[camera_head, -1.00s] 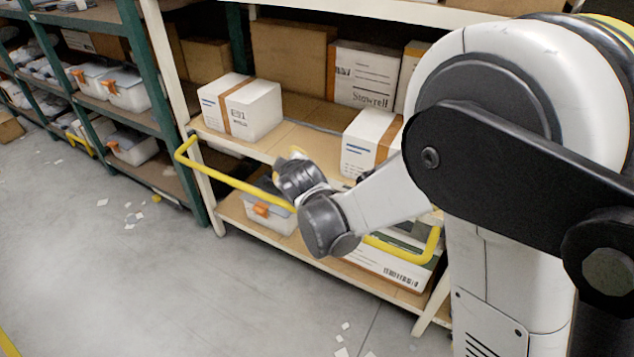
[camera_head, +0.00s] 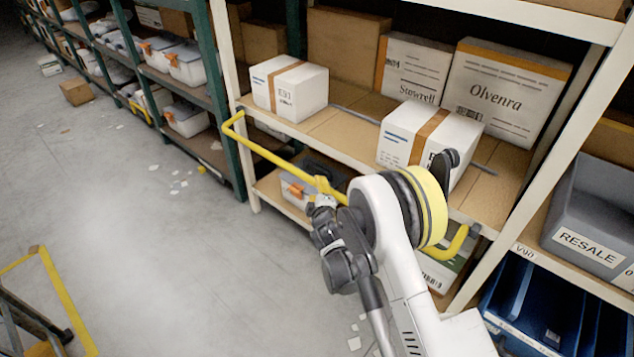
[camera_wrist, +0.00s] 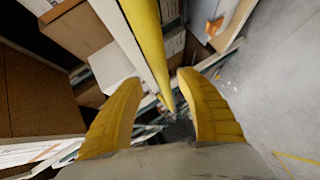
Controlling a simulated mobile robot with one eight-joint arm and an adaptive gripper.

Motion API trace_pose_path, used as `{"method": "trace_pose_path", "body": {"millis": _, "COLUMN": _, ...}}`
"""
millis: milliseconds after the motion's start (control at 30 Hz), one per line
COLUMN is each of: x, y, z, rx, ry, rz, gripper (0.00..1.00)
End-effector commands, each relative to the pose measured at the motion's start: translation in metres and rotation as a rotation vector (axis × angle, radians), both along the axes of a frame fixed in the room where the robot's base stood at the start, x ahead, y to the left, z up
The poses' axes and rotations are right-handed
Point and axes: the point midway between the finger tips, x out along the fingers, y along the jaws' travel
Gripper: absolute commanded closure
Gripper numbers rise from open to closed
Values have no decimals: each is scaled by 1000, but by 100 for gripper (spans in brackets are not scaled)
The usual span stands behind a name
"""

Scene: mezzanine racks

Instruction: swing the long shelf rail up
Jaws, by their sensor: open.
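The long yellow shelf rail (camera_head: 270,158) runs along the front of the rack bay, below the middle shelf, with bent ends at left and right. It stands out from the shelf front; my arm hides part of its right half. My gripper (camera_head: 322,186) is at the rail near its middle in the head view. In the wrist view my gripper's two yellow fingers (camera_wrist: 155,95) are apart, and the rail (camera_wrist: 146,30) runs down the picture into the gap between them. I cannot tell whether either finger touches it.
White boxes (camera_head: 290,88) and (camera_head: 428,138) stand on the middle shelf (camera_head: 345,130), with larger boxes behind. A clear bin with an orange latch (camera_head: 298,190) sits below. A grey RESALE bin (camera_head: 590,225) is at right. The floor (camera_head: 150,240) at left is mostly clear.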

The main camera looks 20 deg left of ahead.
Motion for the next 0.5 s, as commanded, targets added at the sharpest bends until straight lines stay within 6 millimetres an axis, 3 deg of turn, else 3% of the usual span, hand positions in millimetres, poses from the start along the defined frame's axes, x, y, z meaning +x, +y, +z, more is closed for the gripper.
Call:
{"method": "trace_pose_path", "body": {"millis": 200, "x": 33, "y": 14, "z": -15, "rx": 0, "ry": 1, "rz": -1, "gripper": 55}}
{"method": "trace_pose_path", "body": {"millis": 500, "x": 45, "y": 20, "z": -16, "rx": 0, "ry": 1, "rz": -1, "gripper": 55}}
